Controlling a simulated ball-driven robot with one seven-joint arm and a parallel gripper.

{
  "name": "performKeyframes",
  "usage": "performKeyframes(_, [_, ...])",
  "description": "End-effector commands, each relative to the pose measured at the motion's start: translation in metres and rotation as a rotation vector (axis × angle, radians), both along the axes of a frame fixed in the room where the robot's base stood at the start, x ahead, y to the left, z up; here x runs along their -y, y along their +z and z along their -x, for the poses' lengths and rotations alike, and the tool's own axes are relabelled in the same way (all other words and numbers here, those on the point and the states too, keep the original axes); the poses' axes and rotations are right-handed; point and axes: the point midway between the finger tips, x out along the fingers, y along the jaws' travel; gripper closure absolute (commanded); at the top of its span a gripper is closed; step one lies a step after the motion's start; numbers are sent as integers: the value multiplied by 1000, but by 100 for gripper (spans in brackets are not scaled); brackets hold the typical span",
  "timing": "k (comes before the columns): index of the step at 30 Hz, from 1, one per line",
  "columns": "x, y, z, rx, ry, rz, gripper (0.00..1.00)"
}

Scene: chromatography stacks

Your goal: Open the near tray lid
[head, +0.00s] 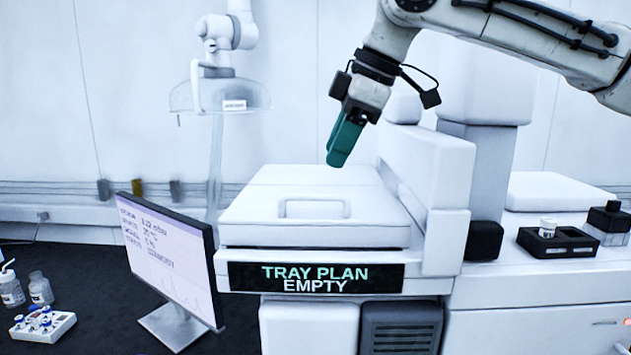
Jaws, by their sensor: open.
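The near tray lid (260,218) is a white, flat cover with a raised loop handle (312,208) on its top. It lies closed on the white instrument, above a black label (316,278) reading "TRAY PLAN EMPTY". My gripper (336,161) has teal fingers and hangs from the arm at upper right. It is open and empty, above and behind the handle in the picture, apart from the lid. The two fingers overlap from this side, so the gap between them is hidden.
A monitor (165,255) stands left of the instrument. A white upright housing (432,170) borders the lid on the right. A black holder (557,243) with a small vial sits further right. A vial rack (42,327) and bottles stand at lower left.

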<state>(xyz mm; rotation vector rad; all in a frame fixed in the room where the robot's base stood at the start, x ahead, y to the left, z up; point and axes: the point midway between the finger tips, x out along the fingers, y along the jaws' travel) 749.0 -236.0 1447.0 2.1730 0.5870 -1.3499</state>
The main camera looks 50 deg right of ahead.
Motion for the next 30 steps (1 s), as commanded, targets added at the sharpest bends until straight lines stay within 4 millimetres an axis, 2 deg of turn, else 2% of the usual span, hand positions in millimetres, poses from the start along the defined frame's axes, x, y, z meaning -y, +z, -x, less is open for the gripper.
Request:
performKeyframes(6, [-4,-36,-17,-1,1,2,60])
performKeyframes(12, [-7,-59,-28,-1,1,1,60])
performKeyframes(17, [-7,-67,-31,1,1,0,60])
performKeyframes(25, [-7,-68,-32,1,1,0,60])
performKeyframes(30, [-7,-68,-31,1,1,0,75])
